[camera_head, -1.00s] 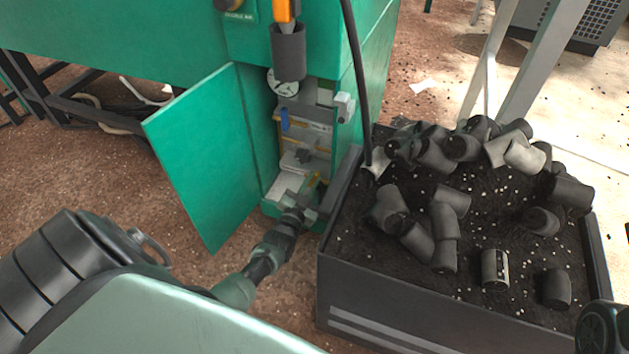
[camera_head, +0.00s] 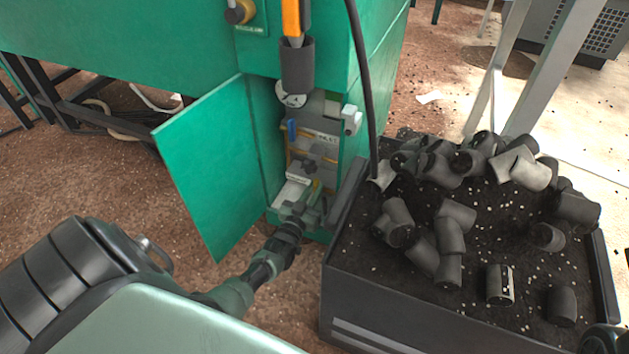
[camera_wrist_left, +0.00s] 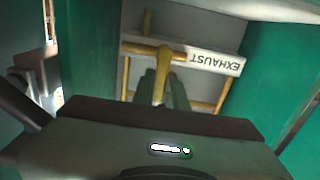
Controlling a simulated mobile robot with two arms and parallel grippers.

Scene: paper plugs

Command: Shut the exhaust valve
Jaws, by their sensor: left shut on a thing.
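The exhaust valve's yellow handle (camera_wrist_left: 162,72) shows in the left wrist view, in front of yellow pipework, beside a white label (camera_wrist_left: 215,61) reading EXHAUST upside down. The handle points from the pipe toward my gripper, across the upper pipe's line. My left gripper (camera_wrist_left: 164,90) is shut on the handle's near end. In the head view the gripper (camera_head: 307,203) reaches into the lower part of the green machine's open compartment, where a bit of the yellow handle (camera_head: 317,187) shows. My gripper body hides the lower part of the wrist view.
An open green door (camera_head: 210,165) stands left of the compartment. A blue handle (camera_head: 291,130) sits higher inside. A black hose (camera_head: 362,90) hangs between the machine and bin.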

